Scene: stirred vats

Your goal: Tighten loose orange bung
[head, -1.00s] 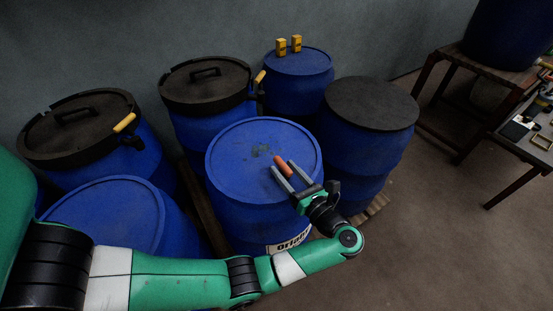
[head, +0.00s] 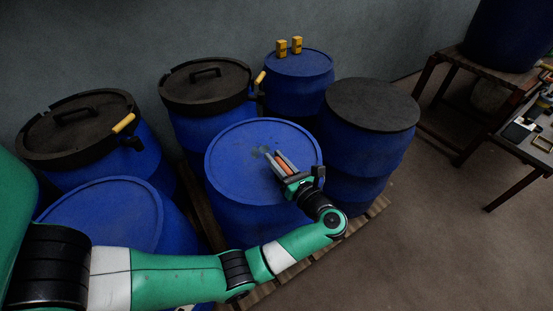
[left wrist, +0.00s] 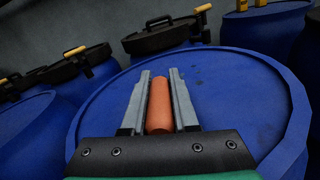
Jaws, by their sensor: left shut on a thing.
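The orange bung (head: 287,161) is a slim orange cylinder between the two grey fingers of my left gripper (head: 272,153). In the left wrist view the bung (left wrist: 160,105) lies lengthwise between the fingers (left wrist: 160,72), which are shut on it. The gripper is over the right part of the blue drum's lid (head: 235,165). The same lid fills the middle of the left wrist view (left wrist: 225,95). I cannot tell whether the bung touches the lid or sits in a hole. My right gripper is not in view.
Blue drums with black handled lids (head: 80,122) (head: 200,80) stand behind and left. A black-topped drum (head: 372,104) stands close right. Yellow blocks (head: 281,48) sit on a back drum (head: 298,62). Open floor (head: 430,240) lies to the right.

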